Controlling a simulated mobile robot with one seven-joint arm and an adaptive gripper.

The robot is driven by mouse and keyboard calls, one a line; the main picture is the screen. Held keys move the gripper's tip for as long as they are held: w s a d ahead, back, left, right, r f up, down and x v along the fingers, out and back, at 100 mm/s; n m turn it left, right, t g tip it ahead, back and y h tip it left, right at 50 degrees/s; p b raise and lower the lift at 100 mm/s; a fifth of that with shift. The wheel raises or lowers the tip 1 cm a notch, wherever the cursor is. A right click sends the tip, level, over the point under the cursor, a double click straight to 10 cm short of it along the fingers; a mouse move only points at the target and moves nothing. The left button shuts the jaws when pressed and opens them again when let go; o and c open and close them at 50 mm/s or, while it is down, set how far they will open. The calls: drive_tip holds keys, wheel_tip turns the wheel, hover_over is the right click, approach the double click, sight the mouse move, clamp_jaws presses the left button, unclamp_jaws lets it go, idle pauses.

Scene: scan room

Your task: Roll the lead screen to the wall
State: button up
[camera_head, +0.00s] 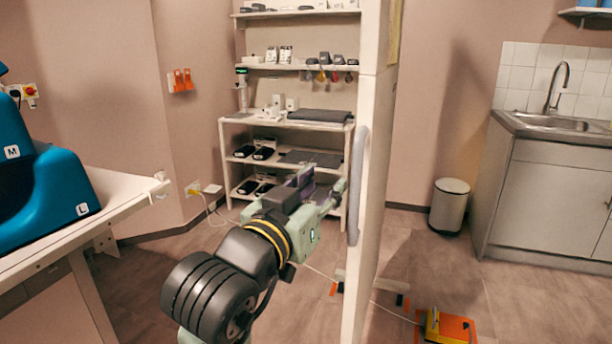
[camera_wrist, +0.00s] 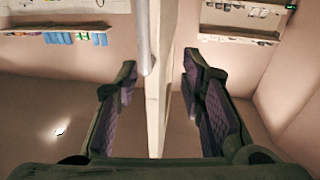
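The lead screen (camera_head: 372,120) is a tall cream panel seen nearly edge-on, right of centre in the head view. A long grey vertical handle (camera_head: 357,185) is on its left side. My gripper (camera_head: 328,192) is at the handle's height, just left of it. In the wrist view my gripper (camera_wrist: 160,70) is open. The screen's edge (camera_wrist: 158,110) and the lower end of the handle (camera_wrist: 145,45) show between the two fingers. Gaps show on both sides, and I see no grip. The screen's far face is hidden.
A shelf unit (camera_head: 285,125) stands behind at the back wall. A white bin (camera_head: 449,205) and sink cabinet (camera_head: 550,190) are on the right. An orange and yellow object (camera_head: 446,327) lies on the floor with a thin cable. A white table (camera_head: 110,205) is at left.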

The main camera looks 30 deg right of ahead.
sight(355, 176)
drive_tip(key=shift+m+g, duration=0.4)
drive_tip(key=shift+g, duration=0.2)
drive_tip(key=x, duration=0.3)
drive_tip(key=s+f+p+x, duration=0.1)
drive_tip(key=x, duration=0.3)
drive_tip(key=d+x, duration=0.1)
drive_tip(key=x, duration=0.2)
drive_tip(key=shift+d+f+p, duration=0.2)
drive_tip(key=shift+f+p, duration=0.05)
drive_tip(key=shift+p, duration=0.1)
drive_tip(key=shift+c, duration=0.2)
clamp_jaws()
